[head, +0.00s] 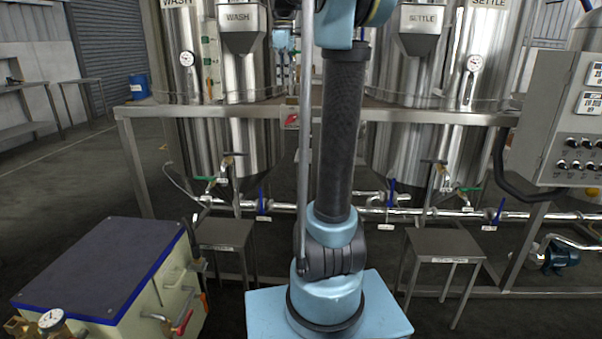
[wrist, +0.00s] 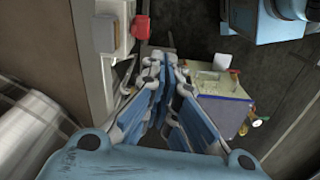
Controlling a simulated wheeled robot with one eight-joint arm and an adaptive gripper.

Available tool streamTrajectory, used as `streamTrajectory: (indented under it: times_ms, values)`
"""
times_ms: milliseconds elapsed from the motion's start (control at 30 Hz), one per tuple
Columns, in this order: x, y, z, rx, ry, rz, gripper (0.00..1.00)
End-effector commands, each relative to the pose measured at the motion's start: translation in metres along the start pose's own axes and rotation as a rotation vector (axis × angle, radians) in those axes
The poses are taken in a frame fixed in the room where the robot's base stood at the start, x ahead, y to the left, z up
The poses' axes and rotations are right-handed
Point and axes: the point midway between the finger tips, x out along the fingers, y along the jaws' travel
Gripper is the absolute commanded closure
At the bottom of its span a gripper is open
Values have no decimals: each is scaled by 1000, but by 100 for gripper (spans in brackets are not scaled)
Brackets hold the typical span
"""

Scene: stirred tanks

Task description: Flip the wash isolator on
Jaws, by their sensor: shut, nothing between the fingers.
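My gripper (wrist: 165,68) is shut and empty in the wrist view, its fingers pointing away from the camera. Just beyond and left of the fingertips, a small red switch-like part (wrist: 140,27) sits on a pale box on the frame. A grey box (wrist: 104,33) is beside it. In the head view, a red part (head: 291,119) shows on the frame's top rail, left of my arm. It may be the wash isolator; no label on it is readable, and I cannot tell its handle position. My fingers appear apart from the red part. My arm hides part of the rail.
The wash tank (head: 182,60) and settle tank (head: 470,60) stand behind the steel rail (head: 210,110). A control panel (head: 565,125) is at right. Below are pipes with blue-handled valves, two small steel tables (head: 225,233) (head: 445,245) and a dark-topped cabinet (head: 100,265) at left.

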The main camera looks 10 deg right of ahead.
Motion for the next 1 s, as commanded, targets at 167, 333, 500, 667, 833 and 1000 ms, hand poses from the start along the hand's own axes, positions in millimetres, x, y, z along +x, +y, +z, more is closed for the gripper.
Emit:
streamTrajectory:
  times_ms: [167,333,500,667,833,1000]
  values:
    - [15,-21,11,70,5,10,100]
    - [29,-40,20,137,10,19,100]
    - [45,-58,29,204,17,28,100]
    - [61,-76,38,267,23,36,100]
    - [79,-95,48,333,30,44,100]
    - [97,-113,56,397,38,52,100]
